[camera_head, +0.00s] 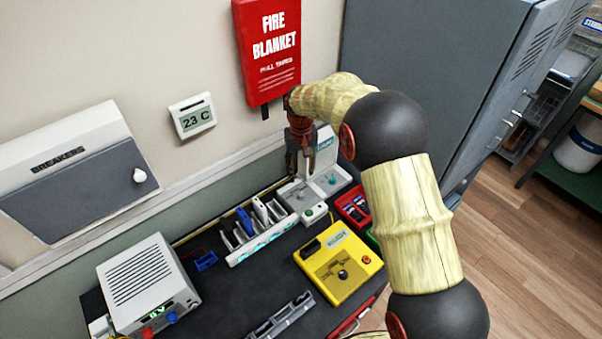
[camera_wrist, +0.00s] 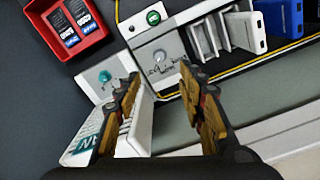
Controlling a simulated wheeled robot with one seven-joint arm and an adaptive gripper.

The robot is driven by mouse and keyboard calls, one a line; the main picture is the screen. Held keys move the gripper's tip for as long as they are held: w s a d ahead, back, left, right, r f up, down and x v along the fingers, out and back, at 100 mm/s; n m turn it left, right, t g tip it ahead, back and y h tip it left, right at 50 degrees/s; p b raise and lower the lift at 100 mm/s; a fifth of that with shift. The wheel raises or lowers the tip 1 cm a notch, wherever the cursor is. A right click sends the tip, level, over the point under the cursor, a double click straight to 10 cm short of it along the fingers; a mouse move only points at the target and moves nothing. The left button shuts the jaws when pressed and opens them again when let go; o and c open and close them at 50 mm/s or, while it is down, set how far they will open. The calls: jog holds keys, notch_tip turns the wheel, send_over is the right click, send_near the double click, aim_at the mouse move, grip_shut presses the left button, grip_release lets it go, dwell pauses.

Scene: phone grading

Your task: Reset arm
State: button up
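My gripper (camera_wrist: 166,112) shows in the wrist view with its two fingers spread apart and nothing between them. In the head view my gripper (camera_head: 297,172) points down above the grey and white device with knobs (camera_head: 299,194) at the back of the bench. In the wrist view this device (camera_wrist: 139,42) lies below and beyond the fingers, with a grey knob, a teal knob and a green button. Its upright white panel (camera_wrist: 138,130) is partly hidden by the left finger. I cannot tell whether the fingers touch it.
A rack (camera_head: 262,247) of phones stands left of the device. A yellow fixture (camera_head: 350,287) and a red bin (camera_head: 345,206) lie right and in front. A power supply (camera_head: 146,284) is at left. A fire blanket box (camera_head: 268,75) and grey cabinet (camera_head: 430,70) stand behind my arm.

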dwell(0.4)
jog(key=s+d+f, duration=0.1)
jog(key=s+f, duration=0.1)
jog(key=s, duration=0.3)
jog(key=s+d+r+t, duration=0.2)
jog(key=s+d+r, duration=0.2)
jog(key=s+r, duration=0.3)
jog(key=s+d+r+m+t+b, duration=0.1)
jog(key=s+d+r, duration=0.3)
jog(key=s+r, duration=0.4)
jog(key=s+d+r+m+t, duration=0.1)
jog(key=s+d+r, duration=0.3)
jog(key=s, duration=1.3)
notch_tip(320, 180, up, 4)
jog(key=shift+d+r+t+b, duration=0.1)
jog(key=shift+d+t+b, duration=0.2)
jog(key=shift+t, duration=0.5)
jog(key=shift+c, duration=0.8)
